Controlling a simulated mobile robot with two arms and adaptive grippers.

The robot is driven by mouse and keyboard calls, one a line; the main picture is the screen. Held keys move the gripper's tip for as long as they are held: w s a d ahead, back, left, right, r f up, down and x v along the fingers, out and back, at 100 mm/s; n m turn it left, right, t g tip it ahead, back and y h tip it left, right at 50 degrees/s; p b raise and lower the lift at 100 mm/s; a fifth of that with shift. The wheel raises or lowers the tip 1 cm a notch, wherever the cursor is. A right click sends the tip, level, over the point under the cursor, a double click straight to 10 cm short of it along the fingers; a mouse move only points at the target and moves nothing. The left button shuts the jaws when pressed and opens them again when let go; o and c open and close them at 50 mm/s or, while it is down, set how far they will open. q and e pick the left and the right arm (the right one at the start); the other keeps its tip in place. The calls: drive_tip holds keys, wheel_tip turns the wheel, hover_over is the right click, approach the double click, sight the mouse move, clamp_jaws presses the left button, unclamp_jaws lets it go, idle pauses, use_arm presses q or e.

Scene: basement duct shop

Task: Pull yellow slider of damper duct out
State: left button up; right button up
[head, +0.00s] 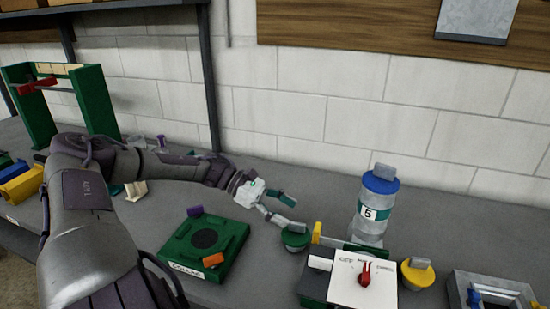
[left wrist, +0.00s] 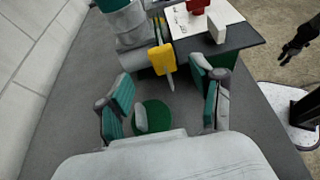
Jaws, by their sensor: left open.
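The damper duct (head: 371,215) is a grey cylinder with a blue top and a "5" label, upright on the bench. Its yellow slider (head: 317,233) sticks out at its lower left; it also shows in the left wrist view (left wrist: 162,58). My left gripper (head: 291,212) is open and empty, left of the slider and apart from it. In the left wrist view the slider lies ahead, between the two teal fingertips. A dark shape at the right edge of that view seems to be my right gripper (left wrist: 298,40); its jaws are unclear.
A green round knobbed piece (head: 295,237) sits just below my left gripper. A switch box with a red lever (head: 366,275) stands in front of the duct. A yellow knob (head: 417,274) and a grey frame (head: 492,290) are to the right. A green block (head: 205,243) lies left.

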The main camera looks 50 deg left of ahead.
use_arm(q)
drive_tip(key=shift+v, duration=1.55)
drive_tip(key=shift+r, duration=0.15)
